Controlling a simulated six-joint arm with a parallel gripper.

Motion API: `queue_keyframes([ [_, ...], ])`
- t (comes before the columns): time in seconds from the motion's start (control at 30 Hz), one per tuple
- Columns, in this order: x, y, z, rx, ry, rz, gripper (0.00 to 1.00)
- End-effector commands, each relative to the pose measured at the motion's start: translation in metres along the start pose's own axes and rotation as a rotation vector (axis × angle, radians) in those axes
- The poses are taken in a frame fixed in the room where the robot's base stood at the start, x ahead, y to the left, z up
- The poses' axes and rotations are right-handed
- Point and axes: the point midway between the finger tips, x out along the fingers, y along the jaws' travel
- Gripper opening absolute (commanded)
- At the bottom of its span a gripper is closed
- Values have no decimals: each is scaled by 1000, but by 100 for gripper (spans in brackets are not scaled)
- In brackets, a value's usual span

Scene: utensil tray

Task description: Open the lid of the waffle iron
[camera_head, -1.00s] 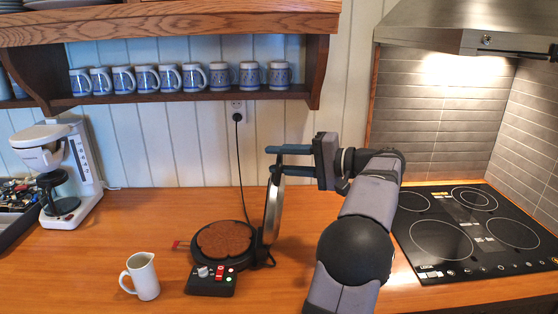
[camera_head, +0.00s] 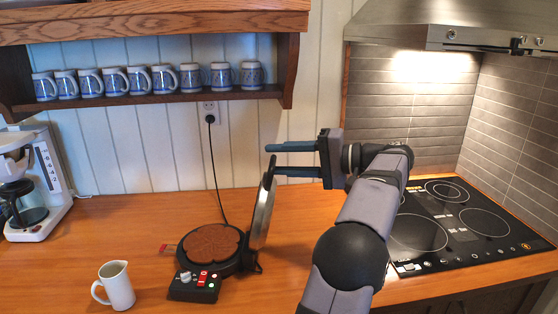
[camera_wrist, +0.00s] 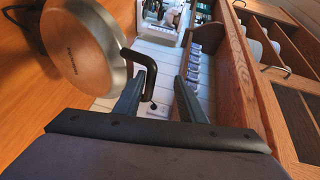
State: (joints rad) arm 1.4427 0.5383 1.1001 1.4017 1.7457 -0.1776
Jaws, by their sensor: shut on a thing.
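My gripper (camera_head: 272,159) comes from the right at the lid's top edge, one finger above the other. It is shut on the lid handle, though a gap shows between the fingers (camera_wrist: 165,78) and the contact is unclear.
A white jug (camera_head: 118,287) stands at the front left of the waffle iron. A coffee maker (camera_head: 38,190) is at the far left and a cooktop (camera_head: 450,225) at the right. A shelf of mugs (camera_head: 139,80) hangs behind. The counter behind the iron is clear.

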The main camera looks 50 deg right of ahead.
Motion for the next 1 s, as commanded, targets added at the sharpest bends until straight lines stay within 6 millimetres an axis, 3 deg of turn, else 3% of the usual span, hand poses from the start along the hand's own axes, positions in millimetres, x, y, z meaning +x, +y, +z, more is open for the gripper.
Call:
queue_keyframes([
  [1.0, -56, 8, 0, -3, 3, -3, 31],
])
